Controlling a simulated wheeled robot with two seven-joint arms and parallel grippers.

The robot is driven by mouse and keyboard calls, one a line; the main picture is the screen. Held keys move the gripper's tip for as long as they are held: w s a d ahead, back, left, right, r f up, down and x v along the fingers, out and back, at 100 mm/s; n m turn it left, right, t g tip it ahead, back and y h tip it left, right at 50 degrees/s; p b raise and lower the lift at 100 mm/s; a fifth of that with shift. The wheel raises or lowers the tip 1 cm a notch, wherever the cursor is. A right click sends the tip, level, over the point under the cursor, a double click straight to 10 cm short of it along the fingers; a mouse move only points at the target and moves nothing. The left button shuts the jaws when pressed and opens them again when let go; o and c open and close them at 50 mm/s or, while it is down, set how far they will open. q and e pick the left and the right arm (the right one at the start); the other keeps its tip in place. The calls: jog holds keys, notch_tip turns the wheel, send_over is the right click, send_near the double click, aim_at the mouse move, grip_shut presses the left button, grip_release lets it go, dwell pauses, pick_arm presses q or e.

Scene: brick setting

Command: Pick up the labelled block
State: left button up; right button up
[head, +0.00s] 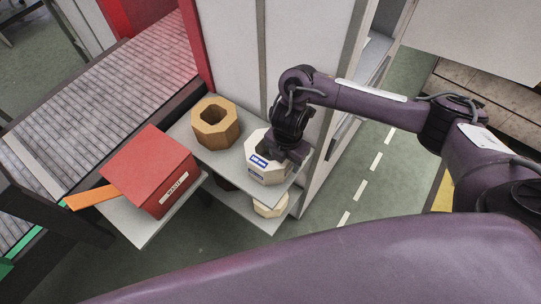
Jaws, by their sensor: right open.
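The labelled block (264,171) is a cream, many-sided block with blue-and-white labels on its front. It sits on a grey shelf (208,157) near the right corner. My right gripper (294,156) reaches in from the right and is at the block's upper right side, partly covering it. The gripper is open; its fingertips are small and dark here, and I cannot tell whether they touch the block. My left gripper is not in view.
A tan hollow octagonal block (214,124) stands left of the labelled block. A red box (152,172) marked "WASTE" stands further left, beside an orange strip (92,197). Another cream block (270,207) is on a lower shelf. A pale cabinet wall (235,50) rises behind.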

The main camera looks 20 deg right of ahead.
jog(key=f, duration=0.3)
jog(key=f+b, duration=0.1)
jog(key=shift+w+d+f, duration=0.15)
jog(key=shift+w+f, duration=0.05)
jog(key=shift+w, duration=0.15)
jog(key=shift+s+r, duration=0.1)
jog(key=shift+c, duration=0.7)
grip_shut()
jog(key=shift+w+r, duration=0.15)
jog(key=shift+w, duration=0.1)
